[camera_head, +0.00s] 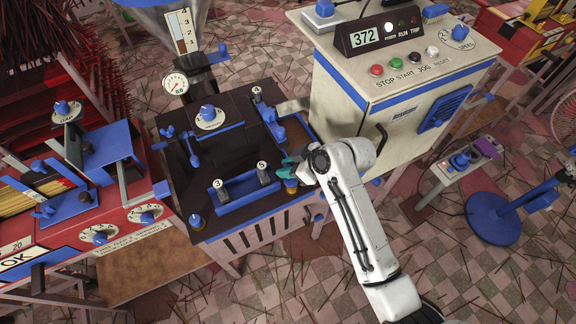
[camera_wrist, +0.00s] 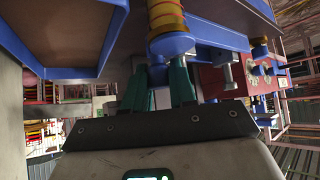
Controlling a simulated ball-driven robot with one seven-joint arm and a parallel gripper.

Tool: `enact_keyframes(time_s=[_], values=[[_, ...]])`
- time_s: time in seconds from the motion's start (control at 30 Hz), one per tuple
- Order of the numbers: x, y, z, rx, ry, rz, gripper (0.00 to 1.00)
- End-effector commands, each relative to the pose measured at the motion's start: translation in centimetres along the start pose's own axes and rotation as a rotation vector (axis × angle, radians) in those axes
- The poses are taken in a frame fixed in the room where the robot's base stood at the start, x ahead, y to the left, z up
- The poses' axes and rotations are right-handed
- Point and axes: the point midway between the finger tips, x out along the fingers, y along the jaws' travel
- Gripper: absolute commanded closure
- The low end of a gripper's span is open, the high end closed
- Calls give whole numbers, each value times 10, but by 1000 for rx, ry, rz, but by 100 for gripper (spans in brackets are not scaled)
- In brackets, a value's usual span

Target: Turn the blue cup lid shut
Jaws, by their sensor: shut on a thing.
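My gripper (camera_head: 286,170) is at the right front corner of the dark machine bed, with its teal fingers just above an amber cup (camera_head: 291,187). In the wrist view, my gripper (camera_wrist: 160,84) has one finger on each side of a blue-grey stem under the blue cup lid (camera_wrist: 170,46). It is shut on this part of the lid. The amber, banded cup body (camera_wrist: 166,17) shows against the lid's far side. In the head view the fingers mostly hide the lid. I cannot tell how far the lid is turned.
A second cup with a blue top (camera_head: 196,221) stands at the bed's left front corner. A blue-edged tray (camera_head: 238,192) is left of my gripper. The pale control cabinet (camera_head: 345,95), showing 372, rises close behind my arm.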

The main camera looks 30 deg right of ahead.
Motion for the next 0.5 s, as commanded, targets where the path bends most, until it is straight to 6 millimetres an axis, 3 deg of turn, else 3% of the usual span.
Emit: enact_keyframes(time_s=[0.5], values=[[1, 0, -1, -90, 3, -90, 100]])
